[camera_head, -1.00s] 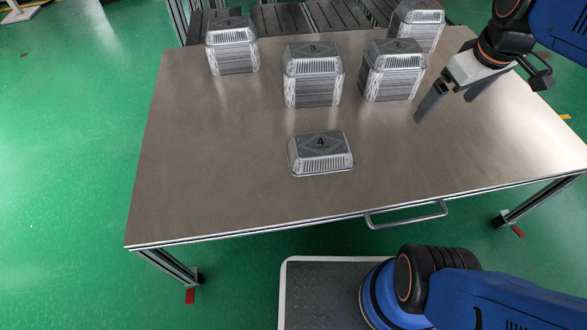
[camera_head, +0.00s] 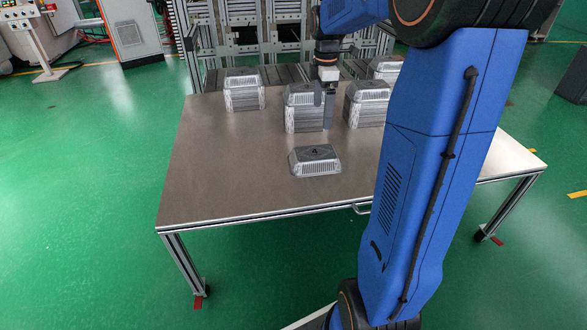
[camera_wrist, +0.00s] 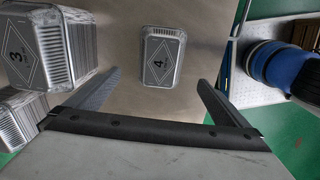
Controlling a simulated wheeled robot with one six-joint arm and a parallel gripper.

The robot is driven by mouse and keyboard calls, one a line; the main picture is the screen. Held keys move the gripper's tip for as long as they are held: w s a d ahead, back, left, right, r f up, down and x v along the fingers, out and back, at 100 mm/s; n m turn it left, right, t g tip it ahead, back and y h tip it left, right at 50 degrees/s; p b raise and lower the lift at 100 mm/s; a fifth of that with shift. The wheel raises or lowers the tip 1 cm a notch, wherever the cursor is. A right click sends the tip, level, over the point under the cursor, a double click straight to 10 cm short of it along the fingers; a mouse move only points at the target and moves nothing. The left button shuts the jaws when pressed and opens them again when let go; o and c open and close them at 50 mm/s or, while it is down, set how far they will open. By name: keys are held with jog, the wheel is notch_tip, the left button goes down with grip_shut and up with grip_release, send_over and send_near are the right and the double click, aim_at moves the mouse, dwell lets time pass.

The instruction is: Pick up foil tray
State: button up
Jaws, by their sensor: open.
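A single foil tray marked 4 (camera_head: 315,160) lies upside down near the front middle of the table. It also shows in the wrist view (camera_wrist: 161,58), ahead of my fingers and midway between them. Taller stacks of foil trays stand behind it: one at the left (camera_head: 244,92), one in the middle (camera_head: 300,110), one to its right (camera_head: 366,106). In the wrist view the middle stack (camera_wrist: 50,50) bears a 3. My gripper (camera_head: 325,104) is open and empty, by the middle stack in the head view. Its fingers (camera_wrist: 152,96) are spread wide in the wrist view.
The metal table (camera_head: 235,180) is bare at the left and front. Another stack (camera_head: 385,68) stands at the back right. Grey slatted racks stand beyond the table's back edge. My blue arm hides much of the table's right side.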

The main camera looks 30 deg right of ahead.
send_over(315, 152)
jog(key=f, duration=1.2)
jog(key=shift+d+f, duration=0.15)
jog(key=shift+d, duration=0.15)
jog(key=shift+s+a+f, duration=0.1)
jog(key=shift+a+f, duration=0.05)
jog(key=shift+f, duration=1.2)
jog(key=shift+a+f, duration=0.15)
jog(key=shift+f, duration=1.2)
jog(key=shift+c, duration=0.3)
jog(key=c, duration=0.8)
